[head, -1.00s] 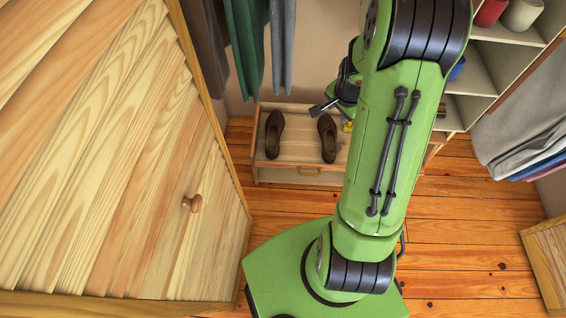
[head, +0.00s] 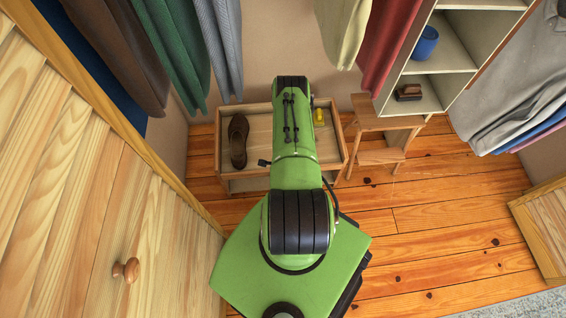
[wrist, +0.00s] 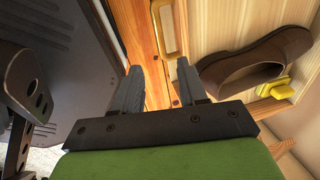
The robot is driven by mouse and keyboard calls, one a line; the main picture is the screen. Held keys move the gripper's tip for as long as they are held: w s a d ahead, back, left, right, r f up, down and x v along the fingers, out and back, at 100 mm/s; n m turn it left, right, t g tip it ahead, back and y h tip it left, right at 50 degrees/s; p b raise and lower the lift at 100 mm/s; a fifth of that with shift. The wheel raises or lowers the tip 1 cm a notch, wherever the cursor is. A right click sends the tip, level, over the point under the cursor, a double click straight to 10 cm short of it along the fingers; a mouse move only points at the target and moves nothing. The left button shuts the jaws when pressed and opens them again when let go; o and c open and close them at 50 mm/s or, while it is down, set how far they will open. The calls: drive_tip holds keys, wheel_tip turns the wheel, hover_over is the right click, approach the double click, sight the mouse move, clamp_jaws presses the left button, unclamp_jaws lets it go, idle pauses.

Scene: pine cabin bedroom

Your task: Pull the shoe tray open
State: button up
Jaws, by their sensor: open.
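The shoe tray (head: 260,128) is a shallow wooden tray low against the far wall in the head view. A brown shoe (head: 239,141) lies in its left part. My arm covers the tray's middle and its front handle there. In the wrist view, the yellowish bar handle (wrist: 168,30) is on a pale wood panel, just beyond my fingertips. A brown shoe (wrist: 250,65) also shows right of the fingers. In the head view, my gripper is hidden behind the arm.
A small yellow object (head: 319,116) is in the tray's right part. A wooden step stool (head: 382,142) stands close to the tray's right. Clothes (head: 180,50) hang above. Plank floor (head: 430,220) is clear at right.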

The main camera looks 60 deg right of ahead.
drive_tip(key=f+b, duration=0.1)
drive_tip(key=f, duration=0.2)
drive_tip(key=w+d+f+b, duration=0.1)
drive_tip(key=f+b, duration=0.1)
drive_tip(key=f, duration=0.2)
drive_tip(key=f+b, duration=0.1)
drive_tip(key=f, duration=0.3)
drive_tip(key=shift+w+d+b, duration=0.2)
drive_tip(key=shift+d+b, duration=0.15)
clamp_jaws()
